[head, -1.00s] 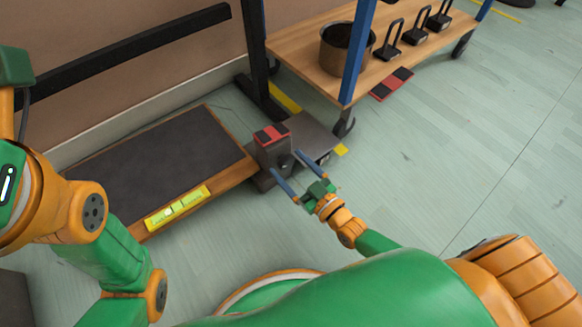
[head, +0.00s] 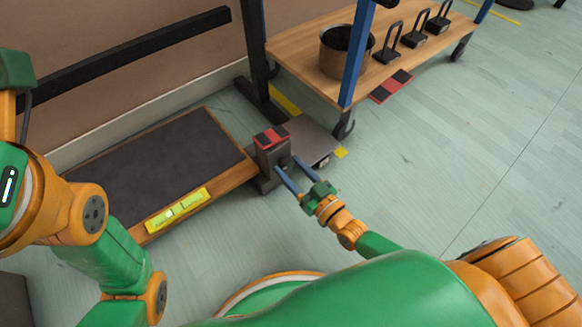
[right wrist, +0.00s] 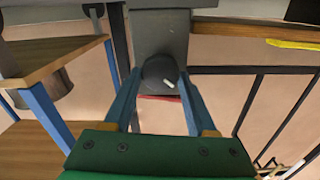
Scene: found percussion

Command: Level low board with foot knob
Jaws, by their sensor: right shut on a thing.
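The low board (head: 165,160), dark-topped with a wooden edge, lies on the floor. A yellow level (head: 177,210) rests along its front edge; its bubble is too small to read. At the board's right end stands a dark foot block (head: 272,158) with a red-and-black top. My right gripper (head: 287,163) is at the block's near right side. In the right wrist view its blue fingers are shut on a round dark foot knob (right wrist: 157,72) with a white mark. My left arm shows at the left of the head view, but its gripper is outside the picture.
A wheeled wooden shelf cart (head: 295,72) with blue posts stands behind right, holding a pot (head: 335,62) and several black handled weights (head: 387,53). A grey plate (head: 318,142) lies by the block. A black rail (head: 125,58) runs along the wall. Floor at right is clear.

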